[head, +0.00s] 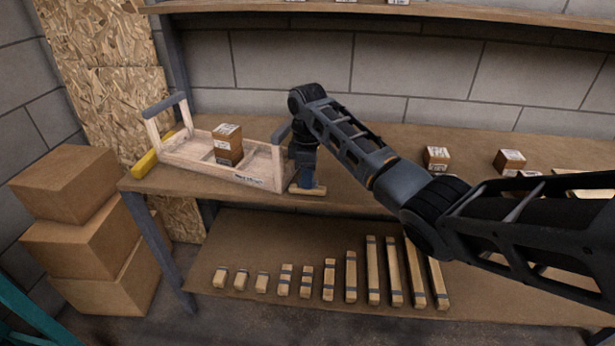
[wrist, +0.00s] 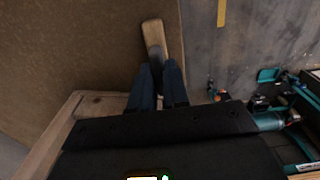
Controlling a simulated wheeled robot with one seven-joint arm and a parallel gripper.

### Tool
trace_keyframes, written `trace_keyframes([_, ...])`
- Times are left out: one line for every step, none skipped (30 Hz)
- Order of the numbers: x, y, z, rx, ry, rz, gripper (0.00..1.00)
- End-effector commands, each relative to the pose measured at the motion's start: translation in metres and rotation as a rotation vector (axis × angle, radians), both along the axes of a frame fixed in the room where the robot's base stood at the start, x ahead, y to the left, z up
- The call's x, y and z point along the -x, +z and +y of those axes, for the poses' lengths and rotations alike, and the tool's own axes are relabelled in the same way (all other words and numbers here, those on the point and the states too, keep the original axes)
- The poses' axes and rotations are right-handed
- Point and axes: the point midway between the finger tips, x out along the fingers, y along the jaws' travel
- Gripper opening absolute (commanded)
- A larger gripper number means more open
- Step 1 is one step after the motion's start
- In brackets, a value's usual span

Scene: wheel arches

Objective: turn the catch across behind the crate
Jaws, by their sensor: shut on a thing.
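The crate (head: 190,157) is a shallow pale wooden tray with grey-topped end handles, standing on the left part of the bench. A small brown box (head: 228,146) sits in it. The catch (head: 312,191) is a short light wooden bar at the crate's right end, near the bench's front edge. In the wrist view the catch (wrist: 152,36) runs up from between the fingers, along the bench edge. My gripper (head: 306,183) points down and is shut on the catch; it also shows in the wrist view (wrist: 159,70). The catch's gripped end is hidden by the fingers.
A yellow bar (head: 145,164) lies at the crate's left end. Small boxes (head: 436,158) stand further right on the bench. Wooden bars (head: 372,270) line the lower shelf. Cardboard boxes (head: 75,230) are stacked at the left. The bench behind the gripper is clear.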

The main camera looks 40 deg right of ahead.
Motion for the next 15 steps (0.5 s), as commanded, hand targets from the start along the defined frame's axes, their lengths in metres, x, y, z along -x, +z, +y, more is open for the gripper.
trace_keyframes([0.0,0.0001,0.0002,-0.001,0.0,0.001,0.0])
trace_keyframes([0.0,0.0001,0.0002,-0.001,0.0,0.001,0.0])
trace_keyframes([0.0,0.0002,0.0002,-0.001,0.0,0.001,0.0])
trace_keyframes([0.0,0.0002,0.0002,-0.001,0.0,0.001,0.0])
trace_keyframes([0.0001,0.0002,0.0003,-0.001,0.0,0.001,0.0])
trace_keyframes([0.0001,0.0002,0.0003,-0.001,0.001,0.001,0.0])
trace_keyframes([0.0001,0.0003,0.0003,-0.001,0.002,0.001,0.0])
trace_keyframes([0.0001,0.0003,0.0003,-0.001,0.004,0.001,0.0])
trace_keyframes([0.0001,0.0004,0.0003,-0.001,0.007,0.001,0.0])
trace_keyframes([0.0002,0.0006,0.0004,-0.001,0.011,0.001,0.0])
trace_keyframes([0.0002,0.0006,0.0004,-0.001,0.016,0.001,0.0])
trace_keyframes([0.0002,0.0008,0.0004,-0.002,0.026,0.001,0.0])
trace_keyframes([0.0002,0.001,0.0004,-0.001,0.036,0.002,0.0])
trace_keyframes([0.0002,0.0011,0.0004,-0.001,0.046,0.002,0.0])
trace_keyframes([0.0002,0.0013,0.0004,-0.001,0.063,0.002,0.0])
